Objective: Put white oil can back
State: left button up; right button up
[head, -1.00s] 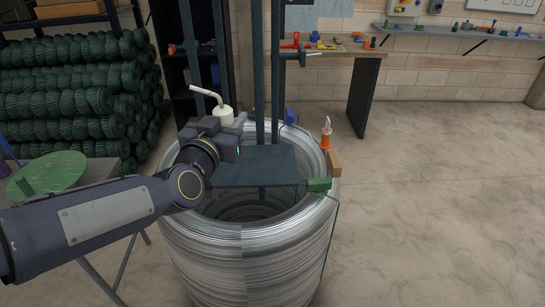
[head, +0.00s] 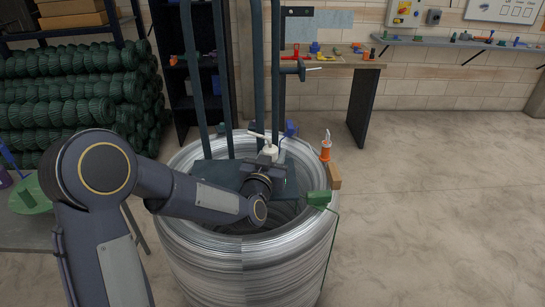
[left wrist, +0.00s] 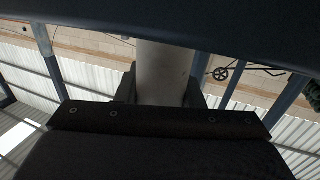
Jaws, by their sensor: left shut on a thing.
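The white oil can (head: 268,150) has a thin spout and is in my left gripper (head: 266,164), above the dark plate (head: 214,172) at the wire coil. The can's lower part is hidden by the gripper. In the left wrist view the can's pale body (left wrist: 162,75) stands between the dark fingers, which are shut on it. From the head view I cannot tell whether the can touches the plate. My right gripper is not in view.
The big wire coil (head: 240,268) stands below my left arm. On its rim are an orange oil can (head: 326,150), a wooden block (head: 334,177) and a green block (head: 319,198). Dark upright posts (head: 259,75) rise just behind the gripper. Open floor lies at the right.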

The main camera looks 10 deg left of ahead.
pick_arm(q)
jog(key=shift+f, duration=0.35)
jog(key=shift+f, duration=0.1)
jog(key=o, duration=1.2)
